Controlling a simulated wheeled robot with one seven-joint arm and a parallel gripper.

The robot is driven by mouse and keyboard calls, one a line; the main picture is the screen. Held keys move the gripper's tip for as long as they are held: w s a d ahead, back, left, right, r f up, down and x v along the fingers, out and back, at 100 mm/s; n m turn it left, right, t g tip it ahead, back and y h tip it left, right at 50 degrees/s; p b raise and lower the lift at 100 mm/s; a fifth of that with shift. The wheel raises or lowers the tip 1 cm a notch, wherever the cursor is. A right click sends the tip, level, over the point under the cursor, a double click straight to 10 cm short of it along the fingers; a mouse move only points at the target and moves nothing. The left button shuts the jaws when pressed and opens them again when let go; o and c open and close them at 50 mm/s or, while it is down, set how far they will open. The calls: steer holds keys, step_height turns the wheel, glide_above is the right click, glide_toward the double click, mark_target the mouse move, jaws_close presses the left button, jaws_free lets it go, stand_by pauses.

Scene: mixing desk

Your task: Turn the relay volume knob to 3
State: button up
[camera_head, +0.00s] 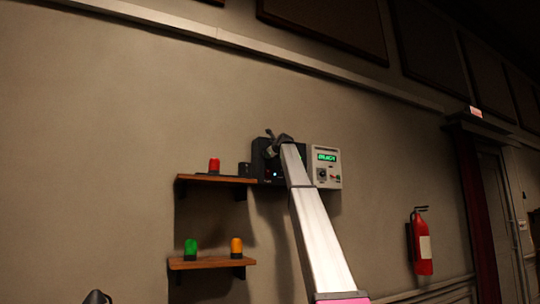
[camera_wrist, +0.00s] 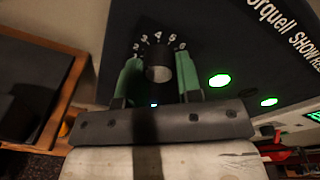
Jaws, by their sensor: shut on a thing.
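The relay volume knob (camera_wrist: 158,73) is a small round grey knob on a dark panel (camera_wrist: 215,50), with white numerals in an arc above it in the wrist view. My gripper (camera_wrist: 158,62) has its two green fingers on either side of the knob and is shut on it. I cannot make out a pointer mark on the knob, so its setting is unclear. In the head view the dark relay box (camera_head: 259,158) is on the wall, and my arm and gripper cover much of its front.
A pale box (camera_head: 332,151) with a green display adjoins the dark box on the right. An upper shelf (camera_head: 205,178) holds a red lamp (camera_head: 214,165). A lower shelf (camera_head: 212,262) holds a green lamp (camera_head: 191,249) and an orange lamp (camera_head: 237,247). A fire extinguisher (camera_head: 420,245) hangs right.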

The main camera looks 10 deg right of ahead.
steer(key=shift+m, duration=0.3)
stand_by(0.4)
steer(key=o, duration=0.9)
steer(key=shift+o, duration=0.2)
steer(key=v, duration=1.1)
steer(key=shift+w, duration=0.1)
